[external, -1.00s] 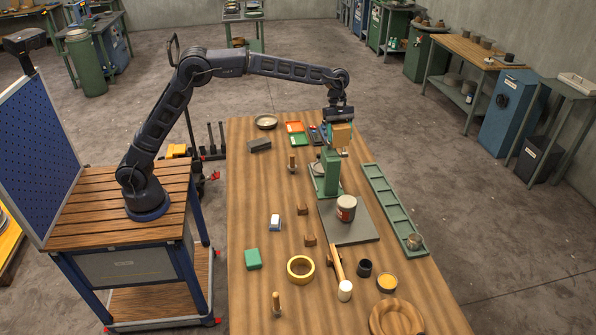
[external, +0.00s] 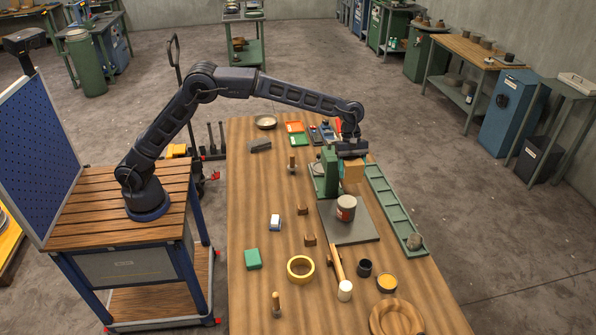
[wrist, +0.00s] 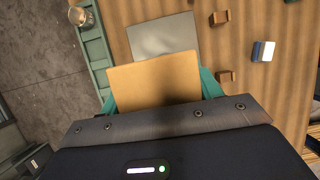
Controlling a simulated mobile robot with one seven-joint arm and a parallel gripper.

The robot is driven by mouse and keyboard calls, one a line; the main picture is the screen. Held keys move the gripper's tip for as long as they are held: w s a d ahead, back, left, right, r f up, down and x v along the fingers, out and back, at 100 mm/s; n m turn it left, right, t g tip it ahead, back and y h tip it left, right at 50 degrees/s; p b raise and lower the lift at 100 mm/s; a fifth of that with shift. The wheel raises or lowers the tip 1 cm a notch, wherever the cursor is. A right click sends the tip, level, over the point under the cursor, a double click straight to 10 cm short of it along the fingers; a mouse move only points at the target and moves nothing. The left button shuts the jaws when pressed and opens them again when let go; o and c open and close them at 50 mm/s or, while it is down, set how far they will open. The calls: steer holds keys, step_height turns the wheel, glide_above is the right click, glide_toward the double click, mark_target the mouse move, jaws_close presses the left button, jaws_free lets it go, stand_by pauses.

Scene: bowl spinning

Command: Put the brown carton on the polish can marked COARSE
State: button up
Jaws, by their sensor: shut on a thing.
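The brown carton (external: 352,171) is held in my gripper (external: 352,158), above the table beside the green upright machine (external: 328,172). In the wrist view the carton (wrist: 155,80) fills the middle between the teal fingers, which are shut on it. The polish can (external: 346,208), with a grey top and a reddish label, stands upright on the dark grey plate (external: 345,234), nearer the camera than the carton. Its marking is too small to read. In the wrist view the can is hidden, likely behind the carton.
A green divided tray (external: 391,208) runs along the table's right side, with a jar (external: 414,242) at its near end. A mallet (external: 338,270), a yellow tape ring (external: 301,269), a dark cup (external: 364,268) and small wooden blocks lie nearer the camera.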

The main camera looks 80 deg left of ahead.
step_height(320, 180, down, 12)
steer(key=shift+r, duration=0.25)
stand_by(0.3)
steer(key=shift+f, duration=0.1)
steer(key=o, duration=1.1)
